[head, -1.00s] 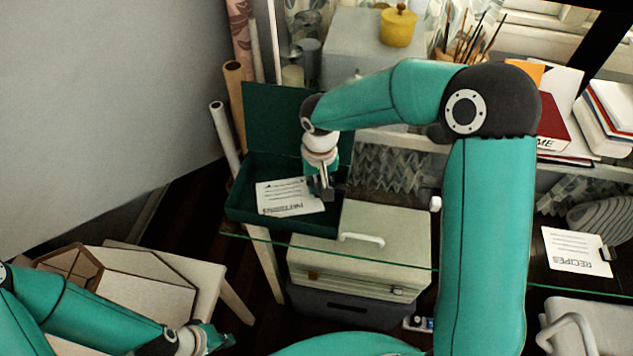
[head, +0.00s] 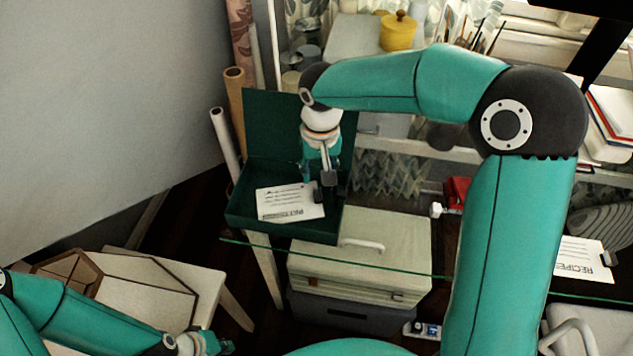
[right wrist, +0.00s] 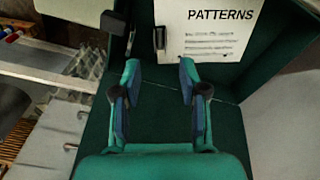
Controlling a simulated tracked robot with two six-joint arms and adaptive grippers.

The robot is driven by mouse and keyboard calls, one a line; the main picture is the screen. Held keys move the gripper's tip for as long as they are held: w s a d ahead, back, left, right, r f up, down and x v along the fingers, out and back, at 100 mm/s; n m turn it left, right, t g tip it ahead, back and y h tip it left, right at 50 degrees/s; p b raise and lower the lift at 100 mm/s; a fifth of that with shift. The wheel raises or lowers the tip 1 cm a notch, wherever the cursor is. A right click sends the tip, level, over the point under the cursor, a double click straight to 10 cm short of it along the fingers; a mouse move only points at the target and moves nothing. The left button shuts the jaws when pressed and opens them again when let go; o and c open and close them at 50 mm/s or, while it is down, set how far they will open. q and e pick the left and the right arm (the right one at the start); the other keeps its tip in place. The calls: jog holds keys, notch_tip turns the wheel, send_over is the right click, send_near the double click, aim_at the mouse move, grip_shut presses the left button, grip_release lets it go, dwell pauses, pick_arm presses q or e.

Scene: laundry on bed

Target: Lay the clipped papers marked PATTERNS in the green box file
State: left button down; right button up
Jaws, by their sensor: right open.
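The green box file (head: 270,170) stands open at the back left of the glass shelf, its lid (head: 272,118) raised. The white papers marked PATTERNS (head: 288,202) lie in its tray, near the front. They also show at the top of the right wrist view (right wrist: 220,35), with a clip (right wrist: 160,38) on their left edge. My right gripper (head: 320,190) hangs over the tray at the papers' right side. In the right wrist view its fingers (right wrist: 159,72) are spread and empty, apart from the papers. My left gripper (head: 220,345) is at the lower left, far from the box; its jaw opening is unclear.
Papers marked RECIPES (head: 582,260) lie at the right, partly behind my right arm. Paper rolls (head: 225,140) stand left of the box. A pale stool (head: 205,280) is by my left arm.

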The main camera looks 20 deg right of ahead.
jog(key=r, duration=0.4)
jog(key=shift+s+r, duration=0.2)
jog(key=shift+r, duration=0.2)
